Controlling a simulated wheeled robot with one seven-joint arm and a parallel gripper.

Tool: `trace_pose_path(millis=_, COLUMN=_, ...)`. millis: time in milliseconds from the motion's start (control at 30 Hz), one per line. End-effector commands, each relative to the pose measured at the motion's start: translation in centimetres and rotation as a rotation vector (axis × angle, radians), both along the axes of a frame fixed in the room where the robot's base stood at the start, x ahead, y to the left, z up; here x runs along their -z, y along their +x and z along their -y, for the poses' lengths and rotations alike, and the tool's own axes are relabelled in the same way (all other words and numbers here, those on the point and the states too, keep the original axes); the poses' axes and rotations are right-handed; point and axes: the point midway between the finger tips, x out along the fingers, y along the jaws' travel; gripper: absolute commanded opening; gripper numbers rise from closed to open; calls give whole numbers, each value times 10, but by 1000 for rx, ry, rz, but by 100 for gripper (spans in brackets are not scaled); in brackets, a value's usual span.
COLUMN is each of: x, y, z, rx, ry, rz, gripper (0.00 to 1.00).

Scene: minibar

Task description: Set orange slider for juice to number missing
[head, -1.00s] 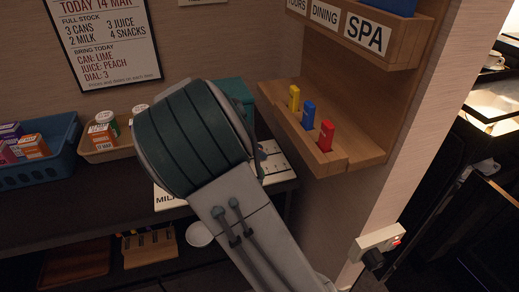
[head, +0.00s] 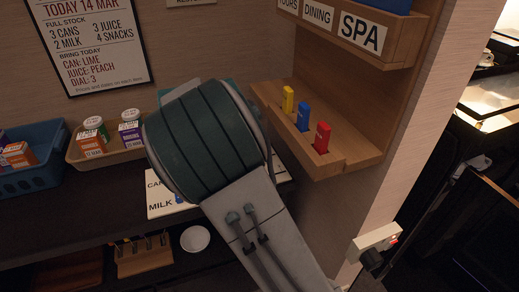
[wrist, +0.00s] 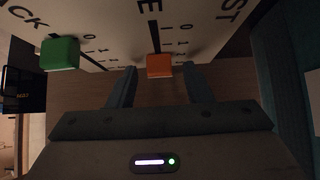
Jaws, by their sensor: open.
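The orange slider (wrist: 160,66) sits in a slot of the white slider board (wrist: 112,28) in the wrist view, near printed digits. A green slider (wrist: 60,54) is to its left. My gripper (wrist: 160,84) is open, with one finger on each side of the orange slider's lower part; contact is not clear. The notice (head: 90,42) reads 3 cans, 3 juice, 2 milk, 4 snacks.
A tan tray (head: 76,160) holds cartons and lidded containers. A blue basket (head: 35,180) with cartons stands left of it. A wooden shelf (head: 350,158) at right holds yellow, blue and red blocks. A white bowl (head: 195,238) sits below the counter.

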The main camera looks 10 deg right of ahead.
Motion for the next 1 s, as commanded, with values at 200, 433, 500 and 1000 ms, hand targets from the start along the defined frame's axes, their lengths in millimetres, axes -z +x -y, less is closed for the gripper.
trace_pose_path(millis=200, x=-24, y=-4, z=-23, rx=-4, ry=3, rz=2, gripper=45)
trace_pose_path(millis=433, x=-63, y=-11, z=-60, rx=-5, ry=2, rz=3, gripper=45)
trace_pose_path(millis=500, x=-72, y=-13, z=-70, rx=-4, ry=2, rz=3, gripper=45)
trace_pose_path(millis=1000, x=-97, y=-19, z=-95, rx=-1, ry=0, rz=0, gripper=45)
